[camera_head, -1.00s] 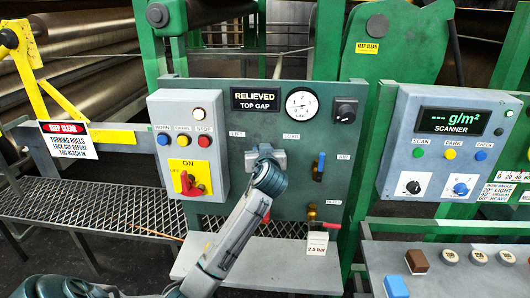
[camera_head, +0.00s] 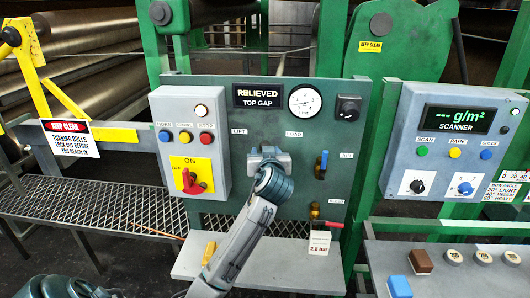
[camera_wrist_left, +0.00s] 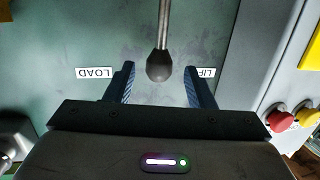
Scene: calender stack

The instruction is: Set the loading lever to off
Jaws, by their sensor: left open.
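The loading lever (camera_wrist_left: 160,62) is a thin metal rod with a dark rounded knob. In the left wrist view it hangs between the LOAD label (camera_wrist_left: 95,72) and the LIFT label (camera_wrist_left: 206,72), which appear upside down. My left gripper (camera_wrist_left: 159,80) is open, with one finger on each side of the knob and visible gaps between. In the head view my left gripper (camera_head: 268,154) is in front of the green panel (camera_head: 236,125) and hides the lever. The panel's sign (camera_head: 259,96) reads RELIEVED, TOP GAP. My right gripper is not in view.
Left of my gripper is a grey box with a red switch (camera_head: 191,181) on a yellow plate. To the right are a blue-handled valve (camera_head: 321,165) and a red-handled valve (camera_head: 326,222). A grey shelf (camera_head: 290,275) juts out below. A gauge (camera_head: 305,101) is above.

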